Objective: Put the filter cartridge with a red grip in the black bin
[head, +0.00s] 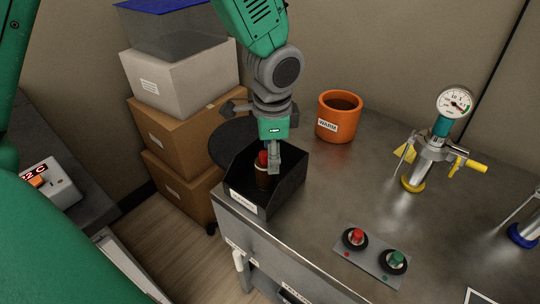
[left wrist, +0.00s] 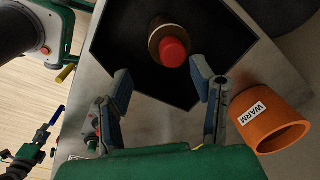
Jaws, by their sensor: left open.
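The filter cartridge, brown with a red grip (head: 262,158), stands inside the black bin (head: 289,184) at the table's left corner. In the left wrist view the cartridge (left wrist: 172,52) shows its red grip toward the camera, inside the dark bin (left wrist: 118,45). My left gripper (head: 272,160) reaches down into the bin right by the cartridge. In the left wrist view its fingers (left wrist: 160,76) are spread apart, with the cartridge beyond the tips and not clasped. The cartridge's foot is hidden in the head view. My right gripper is not in view.
An orange pot labelled WARM (head: 338,117) stands behind the bin. A panel with red and green buttons (head: 372,252) lies at the front. A gauge fitting with yellow handles (head: 428,155) stands at right. Stacked boxes (head: 185,130) are left of the table. The table's middle is clear.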

